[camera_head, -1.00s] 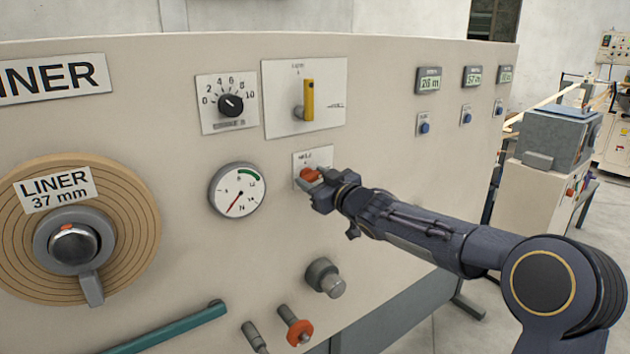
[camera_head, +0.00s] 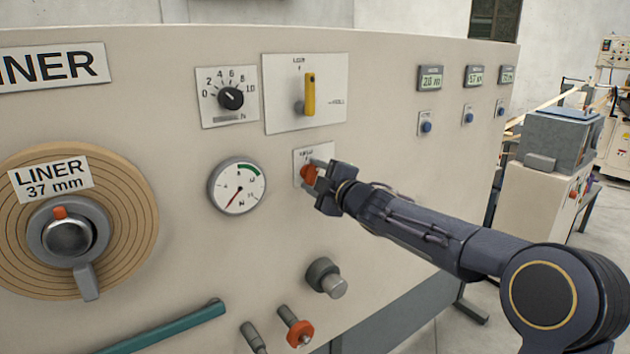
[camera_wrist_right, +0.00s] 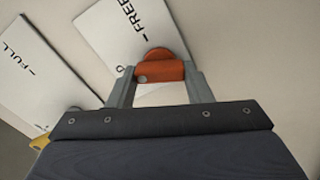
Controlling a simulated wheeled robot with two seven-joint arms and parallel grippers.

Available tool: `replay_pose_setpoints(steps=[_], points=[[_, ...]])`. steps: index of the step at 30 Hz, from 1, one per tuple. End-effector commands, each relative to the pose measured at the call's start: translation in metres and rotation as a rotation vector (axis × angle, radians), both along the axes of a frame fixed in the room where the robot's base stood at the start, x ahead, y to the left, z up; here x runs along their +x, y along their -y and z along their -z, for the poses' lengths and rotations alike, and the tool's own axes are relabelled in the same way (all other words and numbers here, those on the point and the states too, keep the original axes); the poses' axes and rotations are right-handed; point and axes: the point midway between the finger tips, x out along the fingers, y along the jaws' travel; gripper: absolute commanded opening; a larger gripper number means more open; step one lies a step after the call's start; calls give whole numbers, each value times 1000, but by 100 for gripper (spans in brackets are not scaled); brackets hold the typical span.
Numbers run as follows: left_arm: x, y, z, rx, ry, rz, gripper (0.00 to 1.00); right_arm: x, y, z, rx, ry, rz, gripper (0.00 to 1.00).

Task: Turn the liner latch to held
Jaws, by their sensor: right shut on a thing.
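The liner latch (camera_head: 308,175) is a small orange-red knob on a white plate (camera_head: 302,155) on the pale panel, right of the pressure gauge. In the right wrist view the orange latch (camera_wrist_right: 160,70) sits between the two grey fingers, and its plate (camera_wrist_right: 125,28) reads FREE; any other word there is hidden or unreadable. My right gripper (camera_head: 318,178) is shut on the latch. On the left, the liner roll (camera_head: 130,205), labelled LINER 37 mm, sits on a hub (camera_head: 68,238) with an orange tab (camera_head: 60,212) raised at its top. My left gripper is not in view.
A yellow lever (camera_head: 309,93) on its plate is above the latch, with a black dial (camera_head: 231,98) to its left. The gauge (camera_head: 238,187) is close left of my gripper. A grey knob (camera_head: 325,277) and an orange-collared knob (camera_head: 297,328) protrude below.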

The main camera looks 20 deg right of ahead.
Motion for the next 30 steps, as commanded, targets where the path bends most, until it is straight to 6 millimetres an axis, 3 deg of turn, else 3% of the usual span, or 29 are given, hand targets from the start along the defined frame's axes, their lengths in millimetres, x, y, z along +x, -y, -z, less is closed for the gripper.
replay_pose_setpoints(steps=[15, 30], points=[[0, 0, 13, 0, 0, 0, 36, 0, -1, 3, -324, 115, -1, 23], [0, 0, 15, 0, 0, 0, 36, 0, -1, 4, -391, 138, -1, 23]])
